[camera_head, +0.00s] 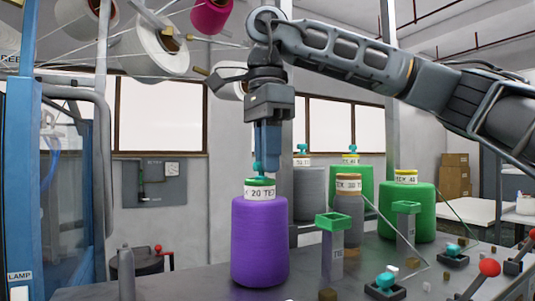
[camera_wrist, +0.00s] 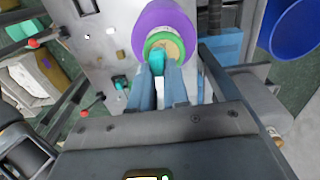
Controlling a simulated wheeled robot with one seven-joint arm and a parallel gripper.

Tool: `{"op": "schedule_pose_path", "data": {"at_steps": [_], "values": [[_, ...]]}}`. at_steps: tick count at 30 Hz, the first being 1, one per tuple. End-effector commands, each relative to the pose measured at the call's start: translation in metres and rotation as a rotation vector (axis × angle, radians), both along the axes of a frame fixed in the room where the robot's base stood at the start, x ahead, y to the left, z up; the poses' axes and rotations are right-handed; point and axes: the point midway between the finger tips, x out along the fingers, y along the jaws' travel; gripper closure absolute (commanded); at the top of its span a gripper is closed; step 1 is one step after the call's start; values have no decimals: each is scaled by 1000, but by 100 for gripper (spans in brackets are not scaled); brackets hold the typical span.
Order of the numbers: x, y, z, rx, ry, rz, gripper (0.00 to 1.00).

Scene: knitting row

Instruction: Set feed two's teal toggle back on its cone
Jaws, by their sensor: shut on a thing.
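My gripper (camera_head: 266,150) points straight down over the purple cone (camera_head: 259,240). It is shut on a teal toggle (camera_head: 257,169), whose lower part shows below the fingers, right at the cone's top. The cone stands upright and has a green ring and a white label reading "20 TEX". In the wrist view the toggle (camera_wrist: 157,62) sits between the fingertips (camera_wrist: 160,73), over the tan centre inside the green ring (camera_wrist: 153,38) of the purple cone (camera_wrist: 185,25). I cannot tell whether the toggle touches the cone top.
Green (camera_head: 408,213) and grey (camera_head: 308,192) cones stand behind and to the right, some topped with teal toggles. Green-topped posts (camera_head: 332,222), low black blocks with teal parts (camera_head: 385,284) and a red-ball lever (camera_head: 489,268) stand right. The bench left of the purple cone is mostly clear.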

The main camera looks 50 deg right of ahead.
Motion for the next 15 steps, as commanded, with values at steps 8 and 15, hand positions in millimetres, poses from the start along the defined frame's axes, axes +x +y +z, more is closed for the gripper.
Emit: {"op": "schedule_pose_path", "data": {"at_steps": [8,15], "values": [[0,0,-3,0,5,1,69],[0,0,-2,0,3,1,55]]}}
